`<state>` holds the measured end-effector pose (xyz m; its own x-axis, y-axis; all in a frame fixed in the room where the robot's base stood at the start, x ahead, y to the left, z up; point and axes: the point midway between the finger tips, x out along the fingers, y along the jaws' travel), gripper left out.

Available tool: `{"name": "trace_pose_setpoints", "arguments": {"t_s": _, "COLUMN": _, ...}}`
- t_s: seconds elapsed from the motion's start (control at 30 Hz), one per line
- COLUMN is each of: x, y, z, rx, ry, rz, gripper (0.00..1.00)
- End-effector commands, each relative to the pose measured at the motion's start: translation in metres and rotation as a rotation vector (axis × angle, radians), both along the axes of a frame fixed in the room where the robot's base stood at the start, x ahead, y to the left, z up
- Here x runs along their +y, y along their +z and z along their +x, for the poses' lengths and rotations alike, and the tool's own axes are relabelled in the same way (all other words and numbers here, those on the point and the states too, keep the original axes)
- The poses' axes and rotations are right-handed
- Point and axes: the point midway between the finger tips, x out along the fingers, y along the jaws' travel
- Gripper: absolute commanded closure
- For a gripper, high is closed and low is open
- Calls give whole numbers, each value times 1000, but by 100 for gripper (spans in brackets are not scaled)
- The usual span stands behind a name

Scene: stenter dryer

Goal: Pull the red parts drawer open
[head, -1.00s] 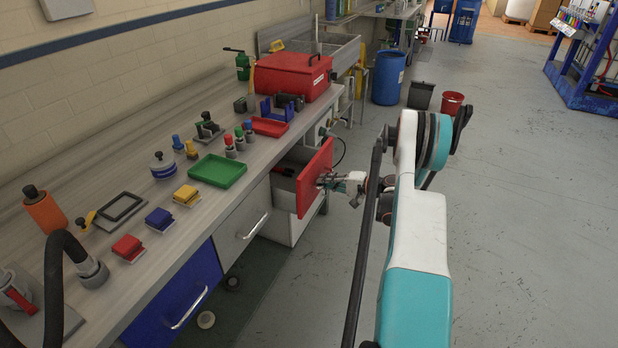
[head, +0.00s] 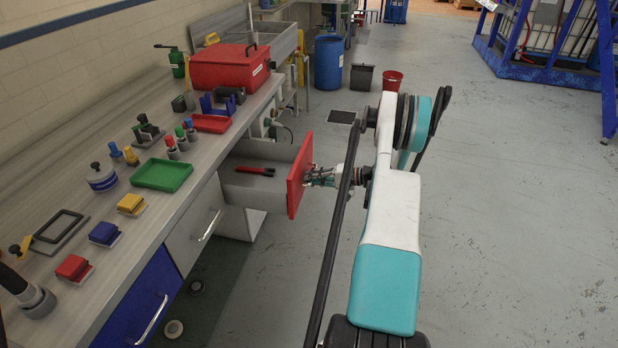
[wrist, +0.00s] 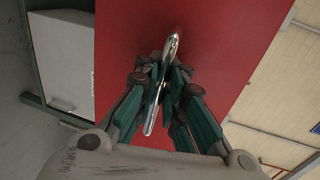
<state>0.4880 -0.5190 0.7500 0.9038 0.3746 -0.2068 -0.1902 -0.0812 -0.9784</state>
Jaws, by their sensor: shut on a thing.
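The red parts drawer (head: 299,176) stands well out from the bench front in the head view. Its grey inside shows, with a red-handled tool (head: 255,171) lying in it. My gripper (head: 309,177) is at the outer side of the red front. In the wrist view the red front (wrist: 225,60) fills the middle, and my gripper (wrist: 163,82) is shut on the silver bar handle (wrist: 172,47), with fingers on both sides of it. Part of the handle is hidden by the fingers.
The bench top (head: 120,205) holds a green tray (head: 161,175), a red toolbox (head: 230,67) and several small parts. A grey drawer (head: 194,222) and a blue drawer (head: 140,303) are shut beside the red one. The floor (head: 490,220) to the right is clear.

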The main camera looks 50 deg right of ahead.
Motion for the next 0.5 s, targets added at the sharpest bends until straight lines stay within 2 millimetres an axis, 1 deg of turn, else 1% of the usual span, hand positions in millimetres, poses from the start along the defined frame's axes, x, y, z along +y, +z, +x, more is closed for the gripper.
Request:
{"name": "trace_pose_setpoints", "arguments": {"t_s": 0.17, "x": -1, "y": 1, "z": 0, "rx": -1, "ry": -1, "rz": 0, "gripper": 100}}
{"name": "trace_pose_setpoints", "arguments": {"t_s": 0.2, "x": -1, "y": 1, "z": 0, "rx": -1, "ry": -1, "rz": 0, "gripper": 86}}
{"name": "trace_pose_setpoints", "arguments": {"t_s": 0.23, "x": -1, "y": 1, "z": 0, "rx": -1, "ry": -1, "rz": 0, "gripper": 82}}
{"name": "trace_pose_setpoints", "arguments": {"t_s": 0.5, "x": 0, "y": 0, "z": 0, "rx": -1, "ry": -1, "rz": 0, "gripper": 82}}
